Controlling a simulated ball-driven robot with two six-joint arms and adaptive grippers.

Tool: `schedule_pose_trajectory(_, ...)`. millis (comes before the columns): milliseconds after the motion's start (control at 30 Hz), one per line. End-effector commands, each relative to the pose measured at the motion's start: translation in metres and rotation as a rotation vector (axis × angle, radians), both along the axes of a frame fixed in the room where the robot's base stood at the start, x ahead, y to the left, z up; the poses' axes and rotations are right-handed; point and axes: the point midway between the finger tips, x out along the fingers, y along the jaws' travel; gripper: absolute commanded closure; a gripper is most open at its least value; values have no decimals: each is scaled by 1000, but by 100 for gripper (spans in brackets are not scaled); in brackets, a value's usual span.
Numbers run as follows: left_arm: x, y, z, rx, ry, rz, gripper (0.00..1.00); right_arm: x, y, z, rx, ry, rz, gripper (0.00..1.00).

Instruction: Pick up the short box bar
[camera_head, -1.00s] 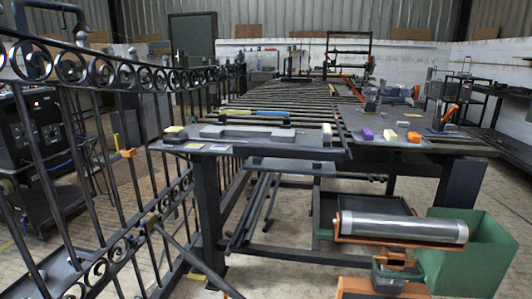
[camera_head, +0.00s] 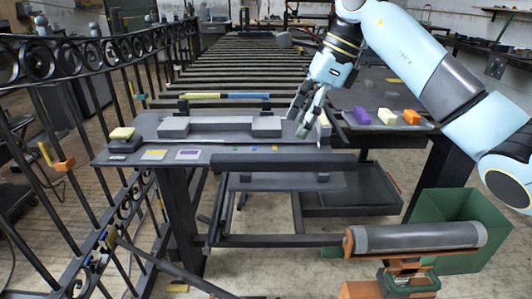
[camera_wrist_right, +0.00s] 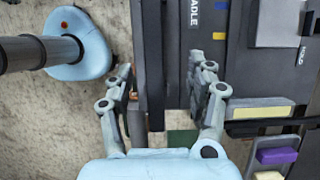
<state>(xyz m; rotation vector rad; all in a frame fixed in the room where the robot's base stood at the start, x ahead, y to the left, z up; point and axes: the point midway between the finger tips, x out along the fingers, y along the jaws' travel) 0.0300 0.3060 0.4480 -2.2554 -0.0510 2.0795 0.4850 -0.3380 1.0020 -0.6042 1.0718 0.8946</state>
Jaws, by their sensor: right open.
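A dark, straight bar (camera_head: 285,162) lies along the front edge of the bench; it looks like the short box bar, but I cannot be sure. In the right wrist view a dark bar (camera_wrist_right: 153,60) runs lengthwise between the fingers, apart from both. My right gripper (camera_head: 304,125) is open and empty, pointing down over the right part of the bench near its front edge. Its spread fingers also show in the right wrist view (camera_wrist_right: 165,78). The bar's height below the fingertips is unclear. My left gripper is not in view.
A grey bar with end blocks (camera_head: 222,127) lies on the bench, left of my right gripper. Purple (camera_head: 361,115), cream (camera_head: 388,116) and orange (camera_head: 411,116) blocks sit to the right. A scrolled gate (camera_head: 100,130) stands at left. A green bin (camera_head: 465,215) and roller (camera_head: 420,236) are front right.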

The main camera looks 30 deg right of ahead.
Motion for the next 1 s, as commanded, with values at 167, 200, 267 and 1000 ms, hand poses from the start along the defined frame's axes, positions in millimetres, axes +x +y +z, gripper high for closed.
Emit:
schedule_pose_trajectory(167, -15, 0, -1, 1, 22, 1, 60, 5, 10, -26, 6, 3, -1, 44)
schedule_pose_trajectory(200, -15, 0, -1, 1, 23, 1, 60, 5, 11, -29, 5, 2, 0, 44)
schedule_pose_trajectory(267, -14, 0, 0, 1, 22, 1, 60, 6, 12, -33, 5, 2, 0, 44)
schedule_pose_trajectory(1000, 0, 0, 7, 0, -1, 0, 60, 8, 30, -82, 5, 1, -2, 57)
